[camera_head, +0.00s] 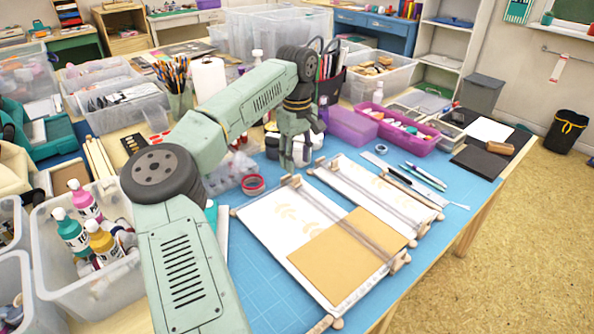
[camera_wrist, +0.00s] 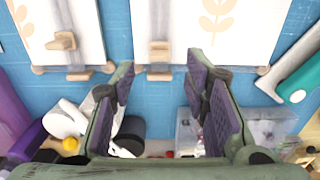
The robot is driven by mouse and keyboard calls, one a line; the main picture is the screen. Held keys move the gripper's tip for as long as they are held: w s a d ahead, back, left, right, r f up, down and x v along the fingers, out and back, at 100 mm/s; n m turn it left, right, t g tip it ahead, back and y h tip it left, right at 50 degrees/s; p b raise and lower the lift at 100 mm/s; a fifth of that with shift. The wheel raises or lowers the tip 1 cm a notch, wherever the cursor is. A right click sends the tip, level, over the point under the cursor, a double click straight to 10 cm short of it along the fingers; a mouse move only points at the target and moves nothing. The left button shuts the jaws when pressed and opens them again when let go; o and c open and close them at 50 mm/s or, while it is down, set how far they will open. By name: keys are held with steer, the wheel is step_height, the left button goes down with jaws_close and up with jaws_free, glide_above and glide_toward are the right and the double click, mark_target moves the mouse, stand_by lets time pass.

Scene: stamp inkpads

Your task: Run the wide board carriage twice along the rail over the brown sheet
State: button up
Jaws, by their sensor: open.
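The wide board (camera_head: 262,218) lies nearest on the blue mat, with leaf prints and the brown sheet (camera_head: 335,255) on its near right part. A rail (camera_head: 345,228) runs along this board. Its small wooden carriage (camera_head: 292,182) sits at the far end of the rail; it also shows in the wrist view (camera_wrist: 159,50). My gripper (camera_head: 293,163) is open and empty, just above and behind that end. In the wrist view, my open fingers (camera_wrist: 160,78) stand to either side of the carriage's line, apart from it. The brown sheet is outside the wrist view.
A narrower board (camera_head: 355,180) with its own rail and wooden carriage (camera_wrist: 63,41) lies alongside. A red tape roll (camera_head: 252,184) and bottles crowd the space behind my gripper. Pens and brushes (camera_head: 425,176) lie to the right. The blue mat (camera_head: 262,280) is clear at front left.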

mark_target(297, 176)
step_height(297, 176, up, 7)
steer(key=shift+f, duration=0.2)
stand_by(1.1)
